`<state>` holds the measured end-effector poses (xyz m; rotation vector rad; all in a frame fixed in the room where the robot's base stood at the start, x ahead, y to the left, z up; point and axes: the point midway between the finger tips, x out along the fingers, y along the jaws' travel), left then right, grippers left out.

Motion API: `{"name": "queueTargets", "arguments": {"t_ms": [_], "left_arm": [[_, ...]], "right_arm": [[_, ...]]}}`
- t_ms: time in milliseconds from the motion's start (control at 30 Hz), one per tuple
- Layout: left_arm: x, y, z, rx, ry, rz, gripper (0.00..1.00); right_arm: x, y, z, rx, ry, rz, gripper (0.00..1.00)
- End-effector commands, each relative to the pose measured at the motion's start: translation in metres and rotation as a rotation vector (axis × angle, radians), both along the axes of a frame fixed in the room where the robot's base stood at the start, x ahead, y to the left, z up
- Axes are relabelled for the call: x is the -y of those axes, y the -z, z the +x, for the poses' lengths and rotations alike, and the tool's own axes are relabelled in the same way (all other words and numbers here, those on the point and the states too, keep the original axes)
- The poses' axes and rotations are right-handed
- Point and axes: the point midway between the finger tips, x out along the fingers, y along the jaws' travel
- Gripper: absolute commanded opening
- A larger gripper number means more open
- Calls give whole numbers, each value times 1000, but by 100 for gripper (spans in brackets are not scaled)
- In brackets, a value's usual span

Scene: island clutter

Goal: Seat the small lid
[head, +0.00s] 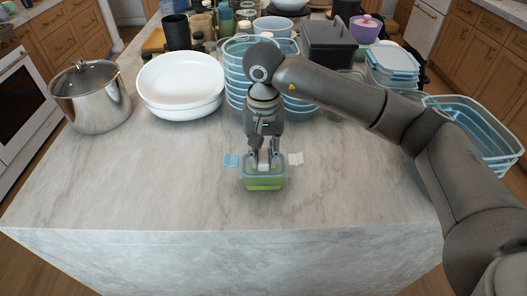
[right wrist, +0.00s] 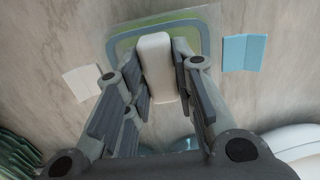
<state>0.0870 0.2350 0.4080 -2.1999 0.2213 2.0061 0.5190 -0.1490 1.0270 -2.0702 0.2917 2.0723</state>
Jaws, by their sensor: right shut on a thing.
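A small container with a green lower part (head: 264,184) stands near the front of the marble island. A small lid with a blue border (right wrist: 122,43) lies over it in the right wrist view, with green showing inside the border. A white block-like grip (right wrist: 155,62) rises from the lid's middle. My right gripper (head: 264,160) points down over the container, its fingers shut on the white grip. The lid looks roughly level and close to the container's rim. I cannot tell whether it is fully down, since the fingers hide part of it. My left gripper is out of view.
A blue tab (head: 231,160) and a white tab (head: 295,158) flank the container. Behind stand a steel pot (head: 90,98), white bowls (head: 181,82), stacked blue-rimmed containers (head: 236,75) and a dark box (head: 329,45). A clear blue-rimmed bin (head: 487,125) is at right. The counter's front left is free.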

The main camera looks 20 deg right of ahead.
Motion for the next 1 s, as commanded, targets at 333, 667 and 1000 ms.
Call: {"name": "queueTargets", "arguments": {"t_ms": [333, 667, 1000], "left_arm": [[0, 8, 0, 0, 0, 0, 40], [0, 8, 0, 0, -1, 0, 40], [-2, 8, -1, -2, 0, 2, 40]], "right_arm": [[0, 8, 0, 1, 0, 0, 27], [0, 7, 0, 0, 0, 0, 50], [0, -11, 1, 4, 0, 1, 50]]}}
